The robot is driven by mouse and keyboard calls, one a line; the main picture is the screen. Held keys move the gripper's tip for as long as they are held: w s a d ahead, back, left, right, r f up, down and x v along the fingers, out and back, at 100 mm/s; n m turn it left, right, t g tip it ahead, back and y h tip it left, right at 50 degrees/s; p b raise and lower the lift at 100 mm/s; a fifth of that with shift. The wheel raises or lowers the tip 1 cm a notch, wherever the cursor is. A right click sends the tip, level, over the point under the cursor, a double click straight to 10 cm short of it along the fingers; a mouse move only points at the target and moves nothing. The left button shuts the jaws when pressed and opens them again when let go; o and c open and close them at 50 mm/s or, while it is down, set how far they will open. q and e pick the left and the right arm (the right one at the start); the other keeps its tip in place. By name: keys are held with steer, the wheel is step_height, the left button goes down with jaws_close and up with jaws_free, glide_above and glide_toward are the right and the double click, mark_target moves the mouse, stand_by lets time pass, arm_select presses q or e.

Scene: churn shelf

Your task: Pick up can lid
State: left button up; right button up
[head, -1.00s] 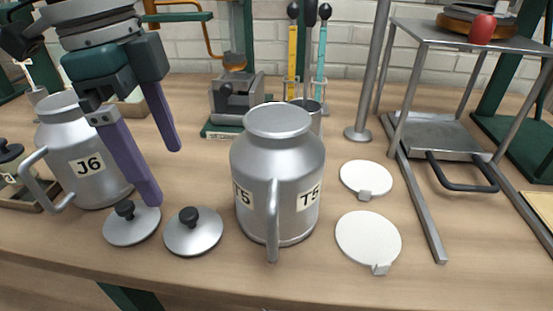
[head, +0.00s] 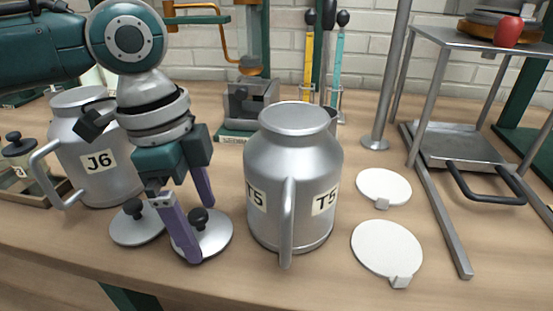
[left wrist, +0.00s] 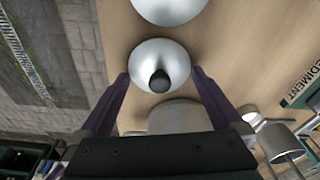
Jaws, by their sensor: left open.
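Two round silver lids with black knobs lie on the wooden bench: a left lid (head: 133,228) and a right lid (head: 216,236). My left gripper (head: 199,228) is open and points down over the right lid, its purple fingers on either side of the knob. In the left wrist view, this lid (left wrist: 148,52) lies between the open fingers (left wrist: 160,78), with its knob (left wrist: 159,81) in the middle. The other lid (left wrist: 170,8) is at the top edge. The fingers do not grip the knob. My right gripper is not in view.
A silver can marked T5 (head: 293,180) stands close right of the lids, and a can marked J6 (head: 92,150) stands behind left. Two white discs (head: 386,248) lie right of T5. A metal stand (head: 470,145) is at far right.

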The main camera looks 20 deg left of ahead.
arm_select(q)
steer(key=shift+a+f, duration=0.1)
steer(key=shift+f, duration=0.05)
steer(key=c, duration=1.4)
